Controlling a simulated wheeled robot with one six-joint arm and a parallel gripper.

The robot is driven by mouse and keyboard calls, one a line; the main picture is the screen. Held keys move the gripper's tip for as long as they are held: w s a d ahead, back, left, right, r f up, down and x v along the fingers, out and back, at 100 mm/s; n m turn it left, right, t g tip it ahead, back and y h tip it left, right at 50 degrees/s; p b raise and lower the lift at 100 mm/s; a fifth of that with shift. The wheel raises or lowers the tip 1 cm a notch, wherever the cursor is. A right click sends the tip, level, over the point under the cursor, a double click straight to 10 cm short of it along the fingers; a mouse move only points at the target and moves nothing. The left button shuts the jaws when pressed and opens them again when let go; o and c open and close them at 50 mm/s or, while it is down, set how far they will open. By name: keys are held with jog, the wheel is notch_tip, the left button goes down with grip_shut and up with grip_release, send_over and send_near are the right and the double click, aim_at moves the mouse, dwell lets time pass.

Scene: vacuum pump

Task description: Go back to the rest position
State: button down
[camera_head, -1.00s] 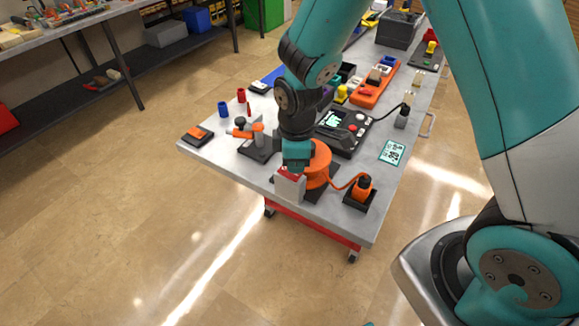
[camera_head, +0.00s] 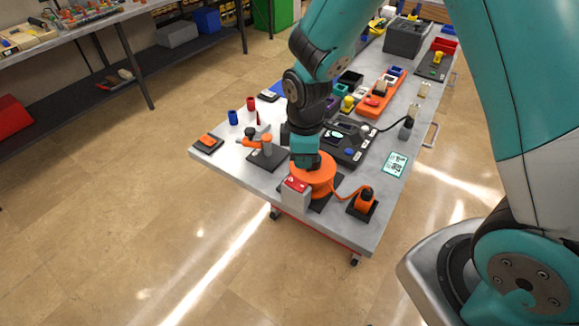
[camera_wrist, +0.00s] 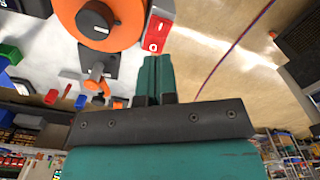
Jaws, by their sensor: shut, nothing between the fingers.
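My gripper (camera_wrist: 155,72) shows in the wrist view with its two teal fingers together and nothing between them. In the head view my gripper (camera_head: 305,158) hangs over the near end of the table, and its tips are partly hidden against the pump. The orange round vacuum pump (camera_head: 318,178) is just behind and below it; it also shows at the top of the wrist view (camera_wrist: 120,25). A grey box with a red top (camera_head: 296,192) stands at the pump's front; its red face (camera_wrist: 158,22) is near my fingertips in the wrist view, apart from them.
The grey table (camera_head: 345,232) also bears an orange plug on a black base (camera_head: 364,202), a black device with a screen (camera_head: 347,140), an orange-handled valve (camera_head: 258,142) and small cups (camera_head: 233,117). A shelf bench stands at the back left. The floor (camera_head: 120,230) left of the table is clear.

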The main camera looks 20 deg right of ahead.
jog(key=s+a+r+m+y+b, duration=0.2)
jog(key=s+r, duration=0.4)
jog(key=s, duration=0.3)
jog(key=s+a+r+m+y+b, duration=0.2)
jog(key=s+r+m+b, duration=0.2)
jog(key=s+r, duration=0.3)
jog(key=shift+s+a+b, duration=0.3)
jog(key=shift+s+b, duration=0.35)
jog(key=shift+s, duration=0.55)
jog(key=shift+r, duration=0.1)
